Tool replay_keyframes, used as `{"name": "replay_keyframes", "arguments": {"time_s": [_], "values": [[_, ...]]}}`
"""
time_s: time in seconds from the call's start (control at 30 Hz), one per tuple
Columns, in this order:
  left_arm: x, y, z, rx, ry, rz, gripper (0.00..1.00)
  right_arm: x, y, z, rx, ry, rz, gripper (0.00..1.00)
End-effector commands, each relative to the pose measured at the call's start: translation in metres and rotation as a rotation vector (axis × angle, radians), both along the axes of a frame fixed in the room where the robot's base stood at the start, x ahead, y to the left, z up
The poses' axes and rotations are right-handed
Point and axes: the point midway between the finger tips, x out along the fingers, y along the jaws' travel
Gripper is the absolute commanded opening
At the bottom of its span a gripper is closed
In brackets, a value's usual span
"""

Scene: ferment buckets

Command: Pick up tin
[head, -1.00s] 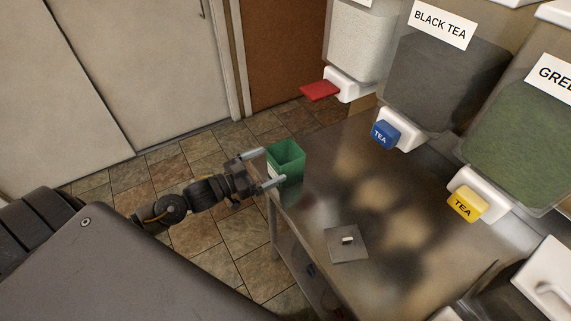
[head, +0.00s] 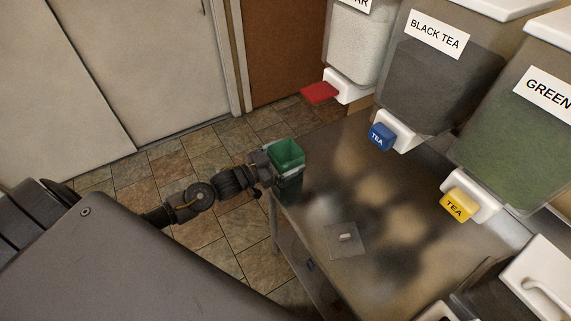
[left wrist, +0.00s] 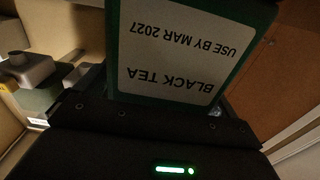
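The tin (head: 288,153) is a green, square, open-topped box that stands upright at the near left corner of the metal table. My left gripper (head: 284,163) is level with the tin, with its fingers at the tin's sides. In the left wrist view the tin's white label (left wrist: 175,50) is close in front of the gripper palm and reads BLACK TEA, USE BY MAR 2027, upside down. The finger pads are mostly hidden, so I cannot tell whether they press on the tin. My right gripper is not in view.
The metal table (head: 385,205) has a small square plate (head: 335,248) with a light piece on it. Dispensers with red (head: 319,92), blue (head: 381,137) and yellow (head: 456,205) levers overhang its far side. Tiled floor (head: 225,230) lies left of the table.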

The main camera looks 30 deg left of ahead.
Motion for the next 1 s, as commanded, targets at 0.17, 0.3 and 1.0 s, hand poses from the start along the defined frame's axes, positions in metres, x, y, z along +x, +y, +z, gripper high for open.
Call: {"name": "replay_keyframes", "arguments": {"time_s": [0.17,0.3,1.0], "values": [[0.0,0.0,0.0,0.0,0.0,0.0,0.71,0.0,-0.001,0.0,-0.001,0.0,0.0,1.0],[0.0,0.0,0.0,0.0,0.0,0.0,0.53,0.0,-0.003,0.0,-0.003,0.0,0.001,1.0],[-0.024,0.004,0.056,0.003,-0.003,-0.003,0.52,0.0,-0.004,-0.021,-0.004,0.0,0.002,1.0]]}}
